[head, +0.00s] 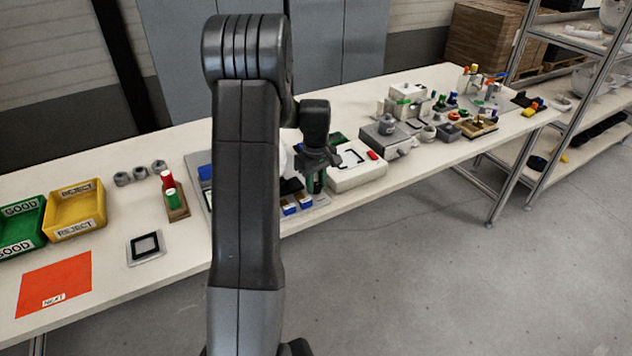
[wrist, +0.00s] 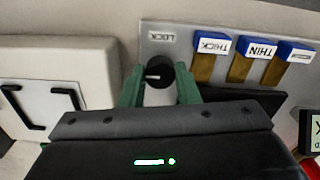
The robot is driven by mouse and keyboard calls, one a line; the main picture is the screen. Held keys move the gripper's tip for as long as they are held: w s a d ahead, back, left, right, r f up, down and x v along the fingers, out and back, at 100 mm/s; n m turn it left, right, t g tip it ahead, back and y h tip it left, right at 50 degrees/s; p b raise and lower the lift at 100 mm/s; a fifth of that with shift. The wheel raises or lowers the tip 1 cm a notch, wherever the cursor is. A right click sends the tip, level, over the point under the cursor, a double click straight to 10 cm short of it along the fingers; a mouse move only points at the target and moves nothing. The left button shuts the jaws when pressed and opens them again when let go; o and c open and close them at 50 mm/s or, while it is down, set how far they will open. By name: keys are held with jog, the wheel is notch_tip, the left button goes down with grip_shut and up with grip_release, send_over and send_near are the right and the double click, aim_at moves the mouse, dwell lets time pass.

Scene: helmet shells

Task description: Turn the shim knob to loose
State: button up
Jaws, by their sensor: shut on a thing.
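The white mark lies roughly sideways. A small label (wrist: 162,36) is on the plate just above the knob; its word is too blurred to read surely. In the head view my gripper (head: 317,178) is down at the grey plate, and my arm and wrist hide the knob.
Right of the knob stand several blue-topped shims (wrist: 211,43), some labelled THICK and THIN. A white box (wrist: 60,75) with a black-outlined square is close on the left in the wrist view. On the bench (head: 120,192) are a yellow reject tray (head: 76,208) and an orange mat (head: 54,283).

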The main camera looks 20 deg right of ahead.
aim_at(316, 185)
jog(key=o, duration=1)
notch_tip(316, 185, up, 14)
jog(key=shift+f, duration=0.1)
notch_tip(316, 185, down, 14)
jog(key=shift+r, duration=0.1)
dwell(0.6)
